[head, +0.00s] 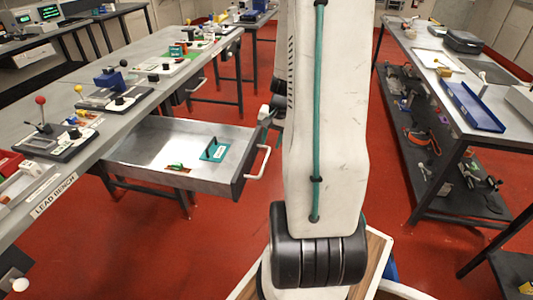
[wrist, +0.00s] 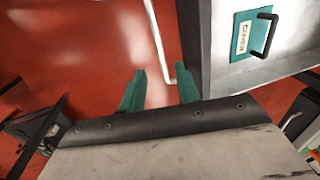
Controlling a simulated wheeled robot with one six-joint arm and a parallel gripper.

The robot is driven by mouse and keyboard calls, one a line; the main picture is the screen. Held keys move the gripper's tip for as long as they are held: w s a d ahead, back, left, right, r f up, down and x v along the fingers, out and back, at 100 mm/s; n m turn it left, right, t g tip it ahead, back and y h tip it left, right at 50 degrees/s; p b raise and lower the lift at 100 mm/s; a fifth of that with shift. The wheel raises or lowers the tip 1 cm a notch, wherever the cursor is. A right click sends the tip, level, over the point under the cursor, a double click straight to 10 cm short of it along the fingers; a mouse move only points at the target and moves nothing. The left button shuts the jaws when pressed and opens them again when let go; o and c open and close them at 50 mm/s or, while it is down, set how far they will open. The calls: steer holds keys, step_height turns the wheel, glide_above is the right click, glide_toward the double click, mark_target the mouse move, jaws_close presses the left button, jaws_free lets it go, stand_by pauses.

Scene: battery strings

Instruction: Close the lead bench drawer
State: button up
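The lead bench (head: 52,160) stands at the left in the head view, with a "LEAD BENCH" label on its front edge. Its grey metal drawer (head: 205,184) is pulled out toward the right. A pale bar handle (head: 259,163) is on the drawer's front. In the wrist view the drawer (wrist: 195,38) is at the upper right and its handle (wrist: 157,42) runs down toward my gripper (wrist: 160,88). The two teal fingers are apart, with the handle's lower end between them in the picture. Contact cannot be told. In the head view my arm hides most of the gripper.
A teal cover (head: 215,149) and small coloured parts (head: 178,167) lie in the drawer. Several test boards stand on the bench top. Another bench (head: 440,95) with a loaded lower shelf is at the right. Red floor (head: 225,235) is clear before the drawer.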

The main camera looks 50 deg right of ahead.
mark_target(266, 158)
steer(key=f, duration=0.4)
steer(key=w+f, duration=0.1)
steer(key=f, duration=0.1)
steer(key=shift+w+a+f, duration=0.1)
steer(key=shift+a, duration=0.2)
steer(key=shift+c, duration=0.3)
jaws_close()
